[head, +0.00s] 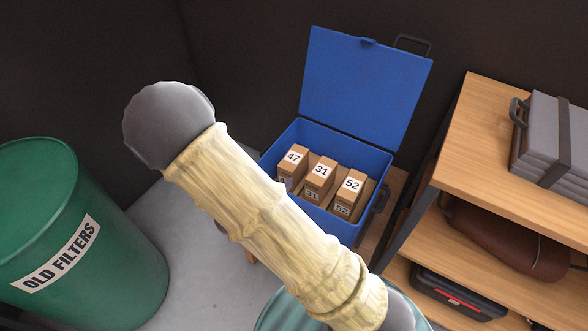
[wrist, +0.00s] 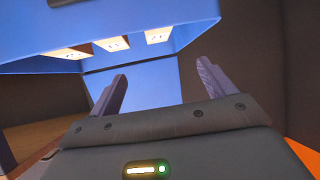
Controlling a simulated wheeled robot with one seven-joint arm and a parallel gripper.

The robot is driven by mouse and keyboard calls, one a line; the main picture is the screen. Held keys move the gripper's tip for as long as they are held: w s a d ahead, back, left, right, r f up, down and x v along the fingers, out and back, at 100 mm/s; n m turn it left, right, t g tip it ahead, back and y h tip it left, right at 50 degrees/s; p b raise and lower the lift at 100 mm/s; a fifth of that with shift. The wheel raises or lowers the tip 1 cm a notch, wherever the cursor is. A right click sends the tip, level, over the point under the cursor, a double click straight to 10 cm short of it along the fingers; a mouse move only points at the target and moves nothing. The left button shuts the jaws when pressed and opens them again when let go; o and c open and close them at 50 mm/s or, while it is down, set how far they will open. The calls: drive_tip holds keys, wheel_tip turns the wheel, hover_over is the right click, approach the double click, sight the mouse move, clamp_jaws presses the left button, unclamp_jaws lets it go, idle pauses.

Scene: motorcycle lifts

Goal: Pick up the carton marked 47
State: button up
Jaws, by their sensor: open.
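The carton marked 47 (head: 293,159) is a brown box with a white label. It stands leftmost of three cartons in an open blue case (head: 345,139) in the head view, its lower part partly hidden. My gripper (wrist: 162,70) is open and empty in the wrist view, its two dark fingers spread apart. The case (wrist: 145,85) shows beyond the fingertips, with three pale carton tops near the upper edge. Their numbers are too small to read there. In the head view my arm hides the gripper.
Cartons marked 31 (head: 320,172) and 52 (head: 350,186) stand beside it in the case. The blue lid (head: 366,85) is raised at the back. A wooden shelf unit (head: 500,150) is close on the right. A green drum (head: 95,250) labelled OLD FILTERS stands at left.

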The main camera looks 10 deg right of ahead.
drive_tip(key=b, duration=0.2)
approach(292, 159)
drive_tip(key=x, duration=0.3)
drive_tip(key=shift+w, duration=0.3)
drive_tip(key=shift+b+x, duration=0.4)
drive_tip(key=shift+x, duration=2.25)
drive_tip(key=shift+s+d+f, duration=0.1)
drive_tip(key=shift+s, duration=0.1)
drive_tip(key=c, duration=1.6)
